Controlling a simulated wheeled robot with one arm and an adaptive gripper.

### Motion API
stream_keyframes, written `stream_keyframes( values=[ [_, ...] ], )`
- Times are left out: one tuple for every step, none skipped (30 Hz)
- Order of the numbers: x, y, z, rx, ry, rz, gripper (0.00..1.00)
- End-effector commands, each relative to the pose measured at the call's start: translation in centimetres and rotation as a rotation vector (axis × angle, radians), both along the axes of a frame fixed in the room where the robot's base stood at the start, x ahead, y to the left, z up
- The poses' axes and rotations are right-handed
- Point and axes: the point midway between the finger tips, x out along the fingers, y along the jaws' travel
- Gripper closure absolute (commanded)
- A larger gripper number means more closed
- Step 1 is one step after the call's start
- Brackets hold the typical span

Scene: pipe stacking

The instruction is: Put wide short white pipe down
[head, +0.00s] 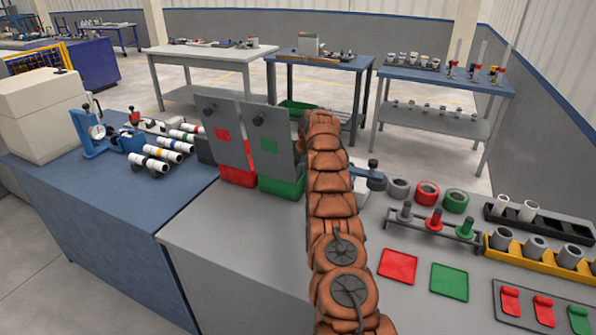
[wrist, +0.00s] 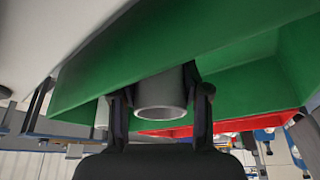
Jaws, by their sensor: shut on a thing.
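In the wrist view, my gripper (wrist: 159,92) is shut on a short, wide, pale grey-white pipe (wrist: 160,112), one finger on each side. The pipe's round open end faces the camera. The pipe is close to the green bin (wrist: 95,80), whose walls fill much of this view; I cannot tell whether they touch. My gripper and the held pipe are hidden there behind the arm and panel.
A red bin (head: 237,176) stands left of the green one, also with an upright grey panel. Right of my arm are grey, red and green rings, a peg rack (head: 434,222), a yellow holder (head: 540,252) and a black tray (head: 540,222). The grey table front is clear.

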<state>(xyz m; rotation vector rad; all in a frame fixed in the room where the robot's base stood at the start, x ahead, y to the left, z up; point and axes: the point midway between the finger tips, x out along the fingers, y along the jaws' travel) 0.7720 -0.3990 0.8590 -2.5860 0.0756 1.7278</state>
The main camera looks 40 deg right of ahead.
Motion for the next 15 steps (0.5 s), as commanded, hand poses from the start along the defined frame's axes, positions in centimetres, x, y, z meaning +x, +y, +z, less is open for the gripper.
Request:
stream_keyframes(
  values=[
    [0.01, 0.07, -0.03, 0.001, 0.0, 0.0, 1.0],
    [0.01, 0.06, -0.03, 0.0, 0.0, -0.001, 1.0],
    [0.01, 0.06, -0.01, 0.0, 0.0, -0.001, 1.0],
    [0.02, 0.06, -0.01, 0.0, -0.001, 0.0, 1.0],
    [0.02, 0.06, -0.01, 0.0, -0.001, 0.0, 1.0],
    [0.02, 0.06, 0.01, 0.0, -0.001, 0.0, 1.0],
    [0.02, 0.07, 0.01, 0.0, 0.0, 0.0, 1.0],
    [0.02, 0.07, -0.01, 0.0, 0.0, 0.0, 1.0],
    [0.02, 0.06, -0.11, 0.0, 0.0, 0.0, 1.0],
    [0.02, 0.06, -0.2, 0.0, 0.0, 0.0, 1.0],
    [0.01, 0.07, -0.3, 0.0, 0.0, 0.0, 1.0],
    [0.01, 0.07, -0.41, 0.0, 0.0, 0.0, 1.0],
    [0.01, 0.06, -0.31, 0.0, 0.0, 0.0, 0.5],
    [0.01, 0.06, -0.28, 0.0, 0.0, 0.0, 0.47],
    [0.01, 0.06, -0.28, 0.0, 0.0, 0.0, 0.43]
  ],
)
